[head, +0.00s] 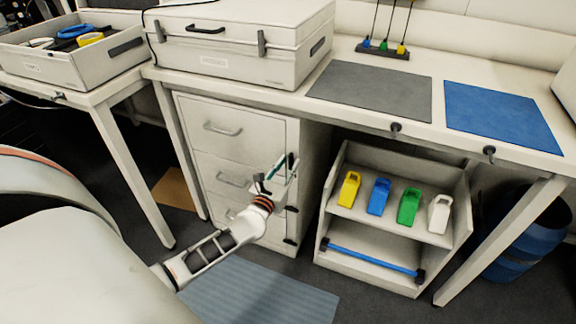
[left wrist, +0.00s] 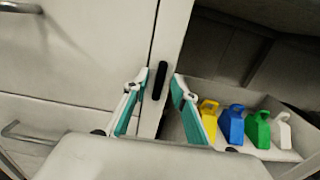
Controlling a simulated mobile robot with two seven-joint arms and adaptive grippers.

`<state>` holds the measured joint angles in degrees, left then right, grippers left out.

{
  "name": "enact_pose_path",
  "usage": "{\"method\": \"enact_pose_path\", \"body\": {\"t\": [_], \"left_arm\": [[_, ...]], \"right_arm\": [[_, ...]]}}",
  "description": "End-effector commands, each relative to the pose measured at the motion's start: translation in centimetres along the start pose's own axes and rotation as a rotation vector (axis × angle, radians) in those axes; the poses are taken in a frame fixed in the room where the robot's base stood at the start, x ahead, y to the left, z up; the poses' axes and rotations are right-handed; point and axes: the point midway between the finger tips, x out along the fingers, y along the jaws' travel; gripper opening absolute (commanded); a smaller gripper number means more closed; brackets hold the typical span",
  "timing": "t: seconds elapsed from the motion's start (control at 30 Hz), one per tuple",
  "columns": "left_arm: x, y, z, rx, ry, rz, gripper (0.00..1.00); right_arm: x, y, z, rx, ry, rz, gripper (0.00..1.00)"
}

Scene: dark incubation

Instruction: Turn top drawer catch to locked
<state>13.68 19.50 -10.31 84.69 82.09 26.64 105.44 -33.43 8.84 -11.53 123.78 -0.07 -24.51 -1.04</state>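The white drawer cabinet (head: 190,118) stands under the bench, with its top drawer (head: 235,112) closed. A black catch (left wrist: 160,80) on the cabinet's right front edge shows in the left wrist view as a nearly upright bar, leaning slightly. My left gripper (left wrist: 160,84) is open, with its teal-padded fingers on either side of the catch. A gap shows on each side, and whether a pad touches cannot be told. In the head view my left gripper (head: 281,168) is at that edge and largely hides this catch. My right gripper is not in view.
Lower catches (head: 291,209) sit on the same edge. Drawer handles (head: 222,129) stick out to the left. Right of the cabinet is a low shelf (head: 340,228) with coloured scoop-like items. A white case (head: 235,62) lies on the bench above. A blue mat (head: 265,295) lies on the floor.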

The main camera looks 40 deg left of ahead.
Motion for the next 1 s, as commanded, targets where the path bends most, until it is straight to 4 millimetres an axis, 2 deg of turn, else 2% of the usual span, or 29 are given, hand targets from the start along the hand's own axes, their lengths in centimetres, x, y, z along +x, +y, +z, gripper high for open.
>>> {"method": "enact_pose_path", "body": {"t": [0.1, 0.2, 0.67, 1.0], "left_arm": [[-0.01, -0.02, 0.03, 0.0, 0.0, 0.0, 0.26], [-0.02, -0.02, 0.03, 0.0, -0.001, 0.0, 0.0], [0.0, -0.08, 0.2, 0.047, -0.002, 0.0, 0.0], [0.07, -0.23, 0.41, 0.28, -0.004, 0.001, 0.0]], "right_arm": [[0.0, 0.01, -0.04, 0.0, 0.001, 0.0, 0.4], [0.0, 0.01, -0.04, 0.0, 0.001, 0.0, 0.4], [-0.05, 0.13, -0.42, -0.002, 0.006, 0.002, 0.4], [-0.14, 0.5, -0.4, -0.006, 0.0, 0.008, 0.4]]}}
